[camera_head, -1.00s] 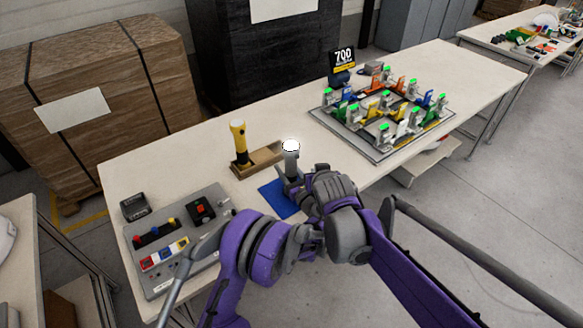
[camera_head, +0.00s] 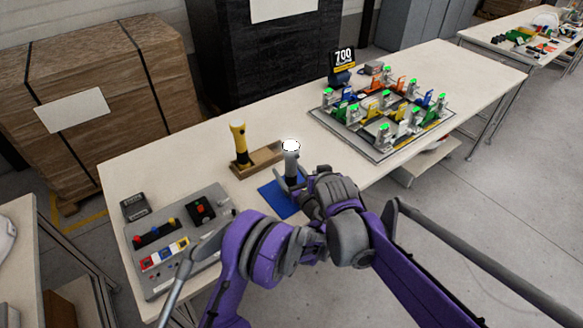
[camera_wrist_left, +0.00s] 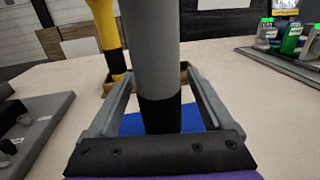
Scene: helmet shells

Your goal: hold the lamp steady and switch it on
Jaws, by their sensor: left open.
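A grey lamp (camera_head: 291,161) with a bright white top stands upright on a blue mat (camera_head: 276,200) near the table's front edge. My left gripper (camera_head: 289,184) is open, with its fingers low on either side of the lamp. In the left wrist view, the lamp's grey body (camera_wrist_left: 156,50) and black lower band (camera_wrist_left: 160,115) stand between the two fingers (camera_wrist_left: 158,95), with gaps on both sides. A yellow and black lamp (camera_head: 239,143) stands in a wooden holder (camera_head: 262,160) behind it. My right gripper is not in view.
A grey control panel (camera_head: 180,238) with coloured buttons lies at the table's left end, with a small dark box (camera_head: 134,207) behind it. A board with several coloured fixtures (camera_head: 381,152) and a 700 sign (camera_head: 342,58) occupy the right side. Bare tabletop lies between.

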